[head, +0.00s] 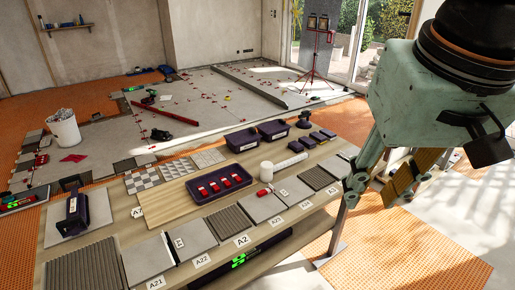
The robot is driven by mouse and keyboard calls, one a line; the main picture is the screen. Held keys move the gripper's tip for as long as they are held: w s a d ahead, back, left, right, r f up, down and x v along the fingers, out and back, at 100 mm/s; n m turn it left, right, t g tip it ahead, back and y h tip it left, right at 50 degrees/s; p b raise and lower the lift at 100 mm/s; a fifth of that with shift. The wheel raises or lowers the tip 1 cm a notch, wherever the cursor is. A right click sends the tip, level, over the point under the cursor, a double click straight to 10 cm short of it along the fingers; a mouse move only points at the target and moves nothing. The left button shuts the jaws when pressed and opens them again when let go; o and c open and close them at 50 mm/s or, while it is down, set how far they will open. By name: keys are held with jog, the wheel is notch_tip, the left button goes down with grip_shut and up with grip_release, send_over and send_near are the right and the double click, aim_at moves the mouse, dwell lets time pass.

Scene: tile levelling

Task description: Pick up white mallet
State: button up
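The white mallet lies on the wooden table (112,213). Its pale cylindrical head (266,171) is at the near left, and what looks like its light handle (291,161) runs up and to the right. My gripper (375,192) hangs over the right end of the table, to the right of the mallet and apart from it. Its fingers look spread, with nothing seen between them. The fingertips are partly hidden by the finger links.
A dark tray (222,185) with red items stands just left of the mallet. Grey tile samples (264,207) line the near edge. Dark bins (273,131) and small dark blocks (317,137) lie behind. A dark tool case (73,215) stands at the table's left.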

jog(key=w+r+m+h+p, duration=0.1)
jog(key=w+r+m, duration=0.15)
jog(key=w, duration=1.55)
jog(key=m+g+h+p, duration=0.15)
jog(key=m+p, duration=0.25)
jog(key=m, duration=0.4)
send_over(282, 163)
jog(key=s+a, duration=0.3)
jog(key=a, duration=0.1)
notch_tip(282, 163, down, 32)
jog(key=shift+w+a+f+m+h, duration=0.25)
jog(key=shift+w+f+h, duration=0.15)
jog(key=shift+h, duration=0.15)
jog(key=shift+d+f, duration=0.1)
jog(key=shift+b+x, duration=0.8)
jog(key=shift+x, duration=3.4)
jog(key=shift+f, duration=0.1)
jog(key=shift+b+x, duration=0.55)
jog(key=shift+x, duration=1.95)
